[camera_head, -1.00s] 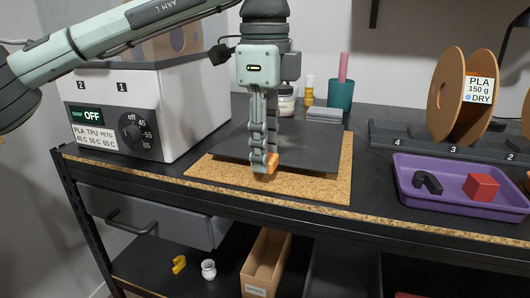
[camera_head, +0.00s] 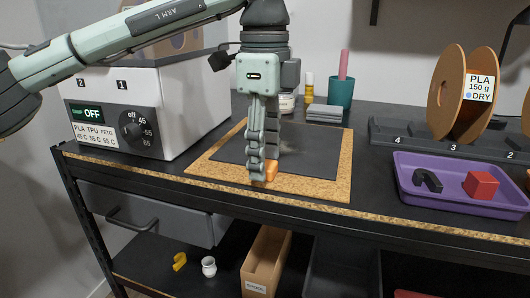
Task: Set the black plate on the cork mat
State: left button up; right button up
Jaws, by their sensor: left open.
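The black plate (camera_head: 308,163) is a thin dark square. It lies flat on the cork mat (camera_head: 330,191), with a cork border showing at its left, front and right. My right gripper is not in view.
A white dryer box (camera_head: 150,105) stands left of the mat. Behind are a teal cup (camera_head: 340,92), a small jar (camera_head: 286,103) and a grey stack (camera_head: 324,114). A purple tray (camera_head: 440,202) and a spool (camera_head: 447,95) are at right.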

pick_arm(q)
notch_tip(320, 180, up, 12)
dwell(0.5)
jog(key=shift+s, duration=0.1)
